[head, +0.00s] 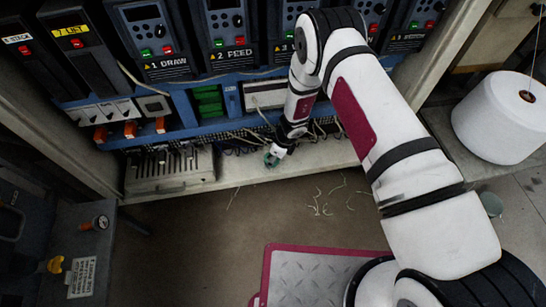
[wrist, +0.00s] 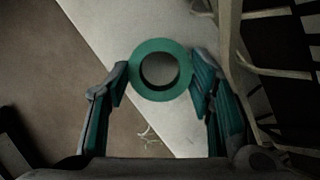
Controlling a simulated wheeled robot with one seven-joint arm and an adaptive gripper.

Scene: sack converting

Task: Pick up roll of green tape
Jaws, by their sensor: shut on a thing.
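The roll of green tape (wrist: 160,50) is a flat green ring with a dark round hole in its middle. In the wrist view it sits between the two fingertips of my gripper (wrist: 160,84), with one finger pressed on each side. In the head view my gripper (head: 275,156) is at the front of the pale ledge below the control panels, and the tape there is too small to make out clearly. I cannot tell whether the tape touches the ledge.
The pale ledge (head: 330,158) runs under the cabinet, with loose wires (head: 238,140) close behind my gripper. A grey slotted box (head: 170,170) stands to the left. A large white spool (head: 500,118) is at the right. Thread scraps (head: 325,200) lie on the open brown floor.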

